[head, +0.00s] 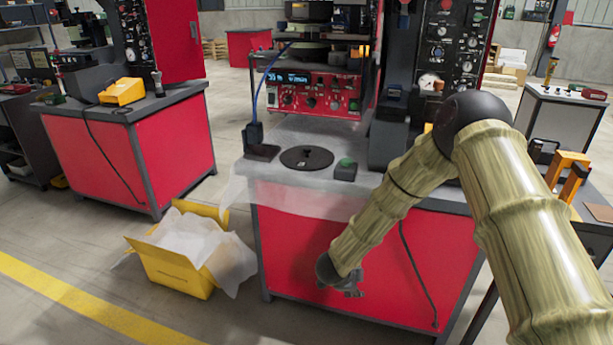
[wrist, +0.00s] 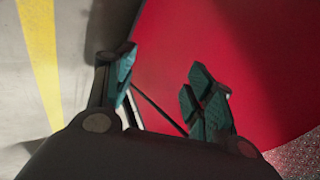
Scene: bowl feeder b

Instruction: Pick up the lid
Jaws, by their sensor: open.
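A flat dark round disc with a small raised mark at its middle, which looks like the lid (head: 307,158), lies on the top of the red workbench (head: 360,240), near its front edge. My gripper (head: 352,285) is low in front of the bench's red front panel, below and to the right of the disc, well apart from it. In the wrist view my gripper (wrist: 163,85) has its teal fingers spread with nothing between them. The lid does not show in the wrist view.
A red control unit (head: 312,92) stands behind. A yellow box with clear wrapping (head: 172,268) sits on the floor at left.

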